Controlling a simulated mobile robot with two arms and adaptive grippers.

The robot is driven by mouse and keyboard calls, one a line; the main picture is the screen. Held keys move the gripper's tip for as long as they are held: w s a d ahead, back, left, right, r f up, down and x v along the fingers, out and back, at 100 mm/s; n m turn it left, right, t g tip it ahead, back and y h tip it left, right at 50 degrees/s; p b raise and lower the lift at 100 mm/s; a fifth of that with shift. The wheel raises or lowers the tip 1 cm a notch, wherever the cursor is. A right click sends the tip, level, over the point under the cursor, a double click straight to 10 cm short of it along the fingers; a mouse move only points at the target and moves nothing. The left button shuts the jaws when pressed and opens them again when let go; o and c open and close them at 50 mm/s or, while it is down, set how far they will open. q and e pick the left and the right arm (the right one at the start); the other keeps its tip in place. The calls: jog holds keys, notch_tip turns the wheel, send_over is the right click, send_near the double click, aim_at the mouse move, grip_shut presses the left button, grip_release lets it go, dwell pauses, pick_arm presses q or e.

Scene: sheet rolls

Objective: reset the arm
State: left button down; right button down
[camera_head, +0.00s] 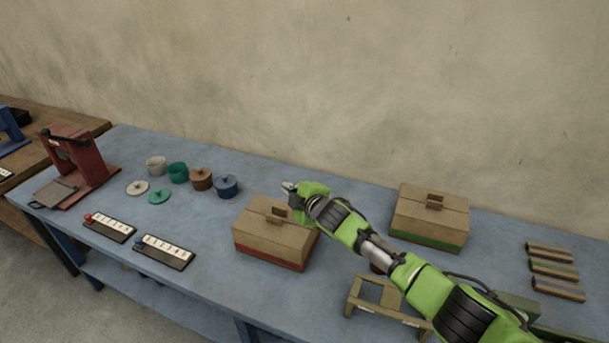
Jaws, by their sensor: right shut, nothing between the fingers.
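My right arm is green and reaches in from the lower right over the table. My right gripper (290,187) is shut and empty. It appears above or just behind the far right corner of a tan lidded box with a red base band (271,238); I cannot tell the gap between them. My left gripper is out of view.
A second tan box with a green band (428,219) stands right of my arm.

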jog(key=d+r+b, duration=0.1)
jog(key=d+r, duration=0.4)
jog(key=s+f+m+g, duration=0.1)
jog(key=s+f+m, duration=0.2)
jog(key=s+f, duration=0.45)
jog(key=s+f+m+g, duration=0.2)
jog(key=s+f+m, duration=0.15)
jog(key=s, duration=0.75)
jog(key=s+d+f+m+g+h, duration=0.2)
jog(key=s+d+f+m, duration=0.15)
jog(key=s+d, duration=0.6)
jog(key=s+d+f+m+g+h, duration=0.1)
jog(key=s+d+f+m+h, duration=0.2)
jog(key=s+d, duration=0.65)
jog(key=s+d+f+m+g+h, duration=0.15)
jog(key=s+d+m, duration=0.4)
jog(key=s, duration=0.75)
notch_tip(320, 180, down, 32)
jog(key=s+n+g+b, duration=0.1)
jog(key=s+g+b, duration=0.1)
jog(key=s+b, duration=0.15)
jog(key=s+d+f+g+b, duration=0.1)
jog(key=s+d+f+b, duration=0.2)
jog(key=s+f, duration=1.2)
jog(key=shift+f+b, duration=0.3)
jog(key=shift+f, duration=0.45)
